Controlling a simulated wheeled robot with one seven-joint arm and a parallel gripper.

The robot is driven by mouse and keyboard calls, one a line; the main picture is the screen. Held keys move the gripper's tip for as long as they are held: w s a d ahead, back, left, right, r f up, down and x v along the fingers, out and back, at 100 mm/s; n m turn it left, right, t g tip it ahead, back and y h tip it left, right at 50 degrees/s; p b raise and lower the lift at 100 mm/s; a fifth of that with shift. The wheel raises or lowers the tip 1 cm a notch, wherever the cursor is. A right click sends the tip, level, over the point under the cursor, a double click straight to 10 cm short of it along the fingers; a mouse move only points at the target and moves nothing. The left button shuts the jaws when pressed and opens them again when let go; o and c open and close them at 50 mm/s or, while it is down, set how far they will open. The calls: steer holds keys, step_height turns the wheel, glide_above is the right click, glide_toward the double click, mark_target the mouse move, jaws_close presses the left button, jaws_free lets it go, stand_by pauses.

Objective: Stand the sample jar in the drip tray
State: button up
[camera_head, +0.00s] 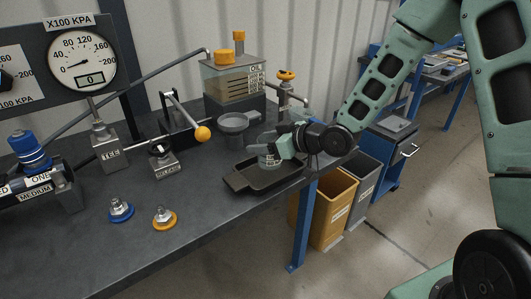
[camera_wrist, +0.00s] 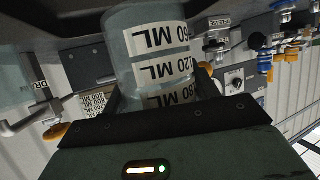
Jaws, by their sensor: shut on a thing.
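The sample jar (camera_wrist: 150,50) is a clear cylinder with white volume labels, filling the upper middle of the wrist view. My gripper (camera_head: 274,146) is shut on it. In the head view the jar (camera_head: 268,161) shows small and upright, partly hidden by the gripper. It is over the dark drip tray (camera_head: 240,180), a shallow rectangular tray with a handle at its left, on the bench near its front right edge. I cannot tell whether the jar's base touches the tray floor.
A grey funnel-like cup (camera_head: 234,124) stands just behind the tray. A lever with an orange knob (camera_head: 202,133) and a tank with an orange cap (camera_head: 232,82) stand further back. Blue (camera_head: 121,210) and orange (camera_head: 164,219) couplers lie at the front left. Bins (camera_head: 325,212) stand below the bench's right end.

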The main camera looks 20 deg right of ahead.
steer(key=shift+f, duration=1.5)
steer(key=shift+f, duration=0.2)
steer(key=o, duration=1)
steer(key=shift+c, duration=0.2)
steer(key=shift+r, duration=0.15)
